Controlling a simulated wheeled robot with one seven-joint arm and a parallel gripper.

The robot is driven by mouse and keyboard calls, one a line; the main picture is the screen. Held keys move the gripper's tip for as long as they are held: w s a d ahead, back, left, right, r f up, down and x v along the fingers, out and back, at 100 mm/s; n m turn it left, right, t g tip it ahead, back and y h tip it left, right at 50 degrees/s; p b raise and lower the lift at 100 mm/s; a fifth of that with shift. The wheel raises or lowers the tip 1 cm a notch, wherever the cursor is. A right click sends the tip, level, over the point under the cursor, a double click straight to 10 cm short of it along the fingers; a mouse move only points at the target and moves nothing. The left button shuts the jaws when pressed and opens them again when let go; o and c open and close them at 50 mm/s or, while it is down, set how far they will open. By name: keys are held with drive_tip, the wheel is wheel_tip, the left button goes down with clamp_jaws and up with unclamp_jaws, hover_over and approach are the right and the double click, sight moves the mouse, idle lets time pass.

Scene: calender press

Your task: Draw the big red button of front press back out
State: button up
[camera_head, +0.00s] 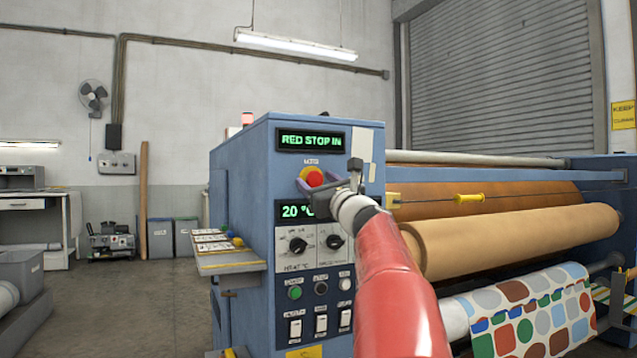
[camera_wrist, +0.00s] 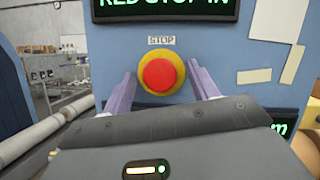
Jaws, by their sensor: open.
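The big red button (camera_head: 314,179) sits on a yellow ring on the blue control panel of the front press (camera_head: 258,150). It also shows in the wrist view (camera_wrist: 160,75), with a small STOP label above it. My gripper (camera_head: 328,184) is at the panel, and its open fingers (camera_wrist: 161,88) stand to the left and right of the button. I see a gap on each side, so the fingers do not appear to touch it. The display (camera_head: 310,140) above reads "RED STOP IN". A lower display (camera_head: 291,211) reads 20 °C and is partly hidden by my gripper.
Below are knobs (camera_head: 298,245), a green button (camera_head: 295,292) and several switches (camera_head: 321,323). A small shelf (camera_head: 229,262) juts out at the panel's left. The brown roller (camera_head: 520,238) and patterned fabric (camera_head: 535,315) lie to the right. Open floor (camera_head: 160,305) is at the left.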

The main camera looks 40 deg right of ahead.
clamp_jaws()
drive_tip(key=shift+s+a+f+b, duration=0.15)
drive_tip(key=shift+s+a+b, duration=0.05)
drive_tip(key=shift+s+b, duration=0.25)
drive_tip(key=shift+s, duration=0.35)
unclamp_jaws()
drive_tip(key=shift+s, duration=0.1)
drive_tip(key=b+v, duration=0.2)
drive_tip(key=v, duration=0.5)
drive_tip(key=shift+s, duration=0.4)
drive_tip(key=shift+a, duration=0.1)
